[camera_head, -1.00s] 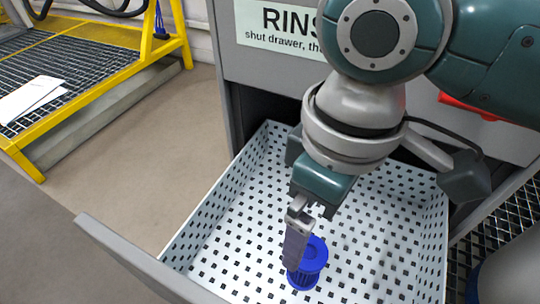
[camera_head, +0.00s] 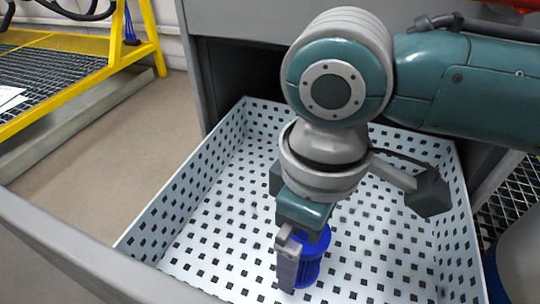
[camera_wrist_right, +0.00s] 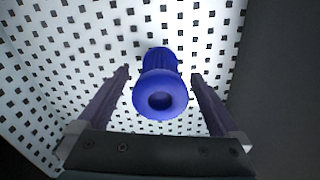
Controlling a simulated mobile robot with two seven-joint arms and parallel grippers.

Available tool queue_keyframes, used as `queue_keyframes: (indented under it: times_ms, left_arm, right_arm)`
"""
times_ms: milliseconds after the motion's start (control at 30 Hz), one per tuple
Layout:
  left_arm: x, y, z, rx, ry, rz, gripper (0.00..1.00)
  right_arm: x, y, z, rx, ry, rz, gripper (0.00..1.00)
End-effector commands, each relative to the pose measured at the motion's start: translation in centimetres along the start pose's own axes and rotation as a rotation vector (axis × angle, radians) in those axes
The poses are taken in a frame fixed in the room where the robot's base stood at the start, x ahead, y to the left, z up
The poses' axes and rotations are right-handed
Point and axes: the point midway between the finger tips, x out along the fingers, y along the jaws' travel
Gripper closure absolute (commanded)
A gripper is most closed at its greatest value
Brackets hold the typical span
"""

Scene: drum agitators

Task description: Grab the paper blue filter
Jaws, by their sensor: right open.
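The blue filter (camera_head: 312,258) is a ribbed cylinder standing in the open white perforated drawer (camera_head: 215,225). In the right wrist view the filter (camera_wrist_right: 160,92) shows its flared end with a round hole, between the two fingers and apart from both. My right gripper (camera_head: 288,272) is open, pointing down into the drawer right beside the filter, and covers part of its left side in the head view. Its fingers (camera_wrist_right: 162,95) show on either side of the filter in the wrist view. My left gripper is not in view.
The drawer's grey front (camera_head: 90,250) crosses the lower left, and its perforated walls rise around the filter. A grey cabinet (camera_head: 235,20) stands behind. A yellow-framed grating platform (camera_head: 75,75) is at the upper left. The rest of the drawer floor is empty.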

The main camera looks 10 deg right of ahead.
Motion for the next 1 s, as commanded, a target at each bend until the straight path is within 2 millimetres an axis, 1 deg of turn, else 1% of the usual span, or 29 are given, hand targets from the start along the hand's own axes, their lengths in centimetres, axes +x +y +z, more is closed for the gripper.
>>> queue_keyframes:
  times_ms: [33,267,1000]
  left_arm:
    - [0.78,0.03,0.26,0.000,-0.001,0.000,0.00]
    - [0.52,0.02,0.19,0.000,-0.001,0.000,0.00]
    - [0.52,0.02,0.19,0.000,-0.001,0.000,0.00]
  right_arm:
    - [0.88,0.02,-0.02,0.000,0.000,0.001,0.00]
    - [0.64,0.01,-0.04,0.000,0.001,0.000,0.00]
    - [0.65,0.00,-0.03,0.000,0.001,0.000,0.83]
